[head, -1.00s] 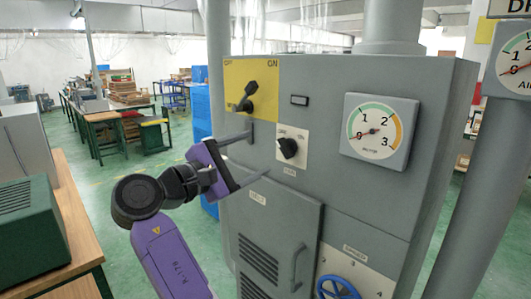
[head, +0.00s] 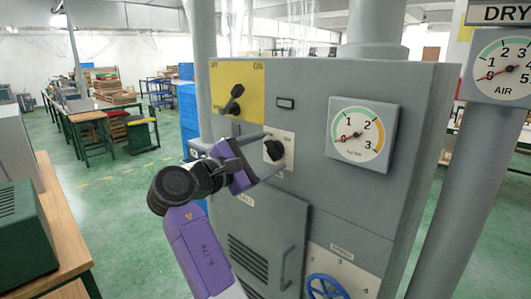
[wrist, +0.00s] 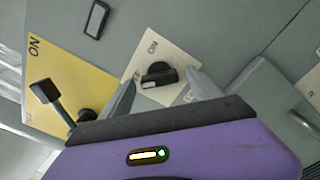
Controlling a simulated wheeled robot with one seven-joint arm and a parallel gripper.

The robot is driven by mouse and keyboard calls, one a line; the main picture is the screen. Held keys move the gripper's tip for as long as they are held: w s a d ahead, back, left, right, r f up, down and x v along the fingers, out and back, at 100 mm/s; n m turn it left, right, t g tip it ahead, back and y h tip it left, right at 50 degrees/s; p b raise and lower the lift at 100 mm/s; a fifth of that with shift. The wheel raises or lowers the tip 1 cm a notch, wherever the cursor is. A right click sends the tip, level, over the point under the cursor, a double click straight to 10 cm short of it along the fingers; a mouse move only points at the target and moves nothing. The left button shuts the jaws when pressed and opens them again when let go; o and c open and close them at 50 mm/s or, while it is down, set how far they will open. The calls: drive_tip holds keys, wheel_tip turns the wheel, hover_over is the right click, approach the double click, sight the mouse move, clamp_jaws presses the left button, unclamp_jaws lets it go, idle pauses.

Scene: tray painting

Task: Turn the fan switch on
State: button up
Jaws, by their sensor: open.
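A black rotary knob (head: 274,151) sits on a small white plate (head: 287,140) on the front of the grey cabinet. The plate's printed labels are too small to read surely in the head view. The knob also shows in the wrist view (wrist: 158,74), on its white plate, with "ON" beside it. My gripper (head: 275,150) is open, its two pale fingers reaching toward the panel, one above and one below the knob. In the wrist view my gripper (wrist: 162,80) has a finger on each side of the knob. I cannot tell whether either finger touches it.
A yellow panel (head: 252,82) with a black lever (head: 234,98) is left of the knob. A round gauge (head: 363,134) is at its right, a cabinet door (head: 240,208) below, and a blue handwheel (head: 328,288) lower right. A wooden bench (head: 62,228) stands left.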

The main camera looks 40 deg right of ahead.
drive_tip(key=c, duration=1.4)
drive_tip(key=shift+o, duration=0.2)
